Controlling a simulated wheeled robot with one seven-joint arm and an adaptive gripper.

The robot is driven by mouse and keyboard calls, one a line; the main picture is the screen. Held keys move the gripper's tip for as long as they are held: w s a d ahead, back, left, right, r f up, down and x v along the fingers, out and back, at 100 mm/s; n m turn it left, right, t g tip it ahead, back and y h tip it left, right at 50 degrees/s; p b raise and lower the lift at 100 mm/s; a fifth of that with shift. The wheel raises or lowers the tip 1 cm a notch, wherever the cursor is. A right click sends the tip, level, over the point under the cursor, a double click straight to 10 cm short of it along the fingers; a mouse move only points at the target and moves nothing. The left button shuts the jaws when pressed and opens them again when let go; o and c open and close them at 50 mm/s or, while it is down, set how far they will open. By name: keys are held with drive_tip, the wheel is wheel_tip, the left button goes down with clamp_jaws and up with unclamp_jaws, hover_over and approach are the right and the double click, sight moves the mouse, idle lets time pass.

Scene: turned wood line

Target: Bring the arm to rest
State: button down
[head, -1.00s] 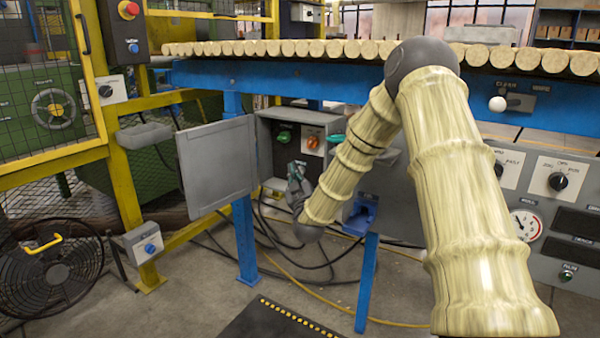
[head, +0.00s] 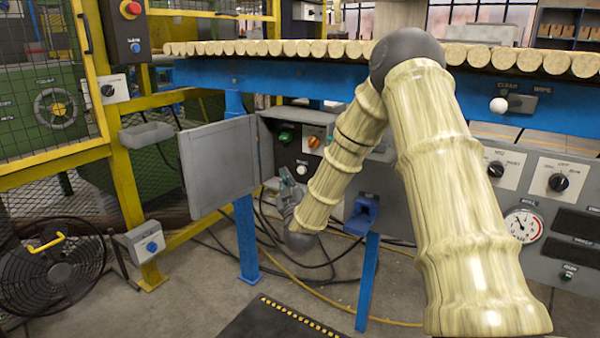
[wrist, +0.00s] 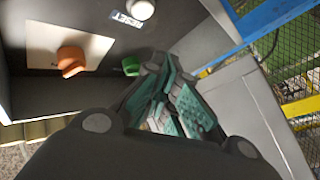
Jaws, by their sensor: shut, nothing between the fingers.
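My gripper (head: 288,180) is at the end of my arm, in front of the open grey control box (head: 290,147) under the conveyor. It is shut and empty. In the wrist view, its teal-padded fingers (wrist: 172,98) are together, and the box's inside face lies beyond them. The orange knob (head: 313,142), the green knob (head: 285,137) and a white button (head: 302,169) show on the box. In the wrist view, the orange knob (wrist: 71,61), the green knob (wrist: 131,66) and the white button (wrist: 140,9) show too. I cannot tell a gap between gripper and box.
The box's open grey door (head: 219,170) stands left of my gripper. A blue frame leg (head: 367,282) and a blue holder (head: 361,214) are to its right. The conveyor (head: 240,75) with logs runs above. Cables and a black mat (head: 282,322) lie on the floor.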

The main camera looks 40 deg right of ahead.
idle(0.4)
drive_tip(key=s+a+f+g+y+p, duration=0.1)
drive_tip(key=s+a+f+g+y, duration=0.25)
drive_tip(key=f, duration=0.65)
drive_tip(key=s+a+f+g+y, duration=0.1)
drive_tip(key=s+a+f+g, duration=0.1)
drive_tip(key=s+a+f, duration=0.6)
drive_tip(key=s+a+f+g+y+p, duration=0.1)
drive_tip(key=a+f+g+y, duration=0.3)
drive_tip(key=f, duration=0.8)
drive_tip(key=s+a+f+g, duration=0.25)
drive_tip(key=s+f, duration=0.25)
drive_tip(key=s, duration=0.3)
drive_tip(key=s+a+f+g, duration=0.1)
drive_tip(key=s+a+f, duration=0.3)
drive_tip(key=s+f, duration=0.25)
drive_tip(key=s+a+f+g+p, duration=0.1)
drive_tip(key=s+a+g, duration=0.1)
drive_tip(key=s, duration=0.7)
drive_tip(key=s+a+f+m+g, duration=0.1)
drive_tip(key=s+a+f+g, duration=0.15)
drive_tip(key=s, duration=0.55)
drive_tip(key=s+a+f+g+p, duration=0.1)
drive_tip(key=s+g, duration=0.1)
drive_tip(key=s, duration=0.7)
wheel_tip(320, 180, up, 38)
drive_tip(key=w+p, duration=0.1)
drive_tip(key=p, duration=3.6)
drive_tip(key=shift+p, duration=0.3)
drive_tip(key=shift+w, duration=0.1)
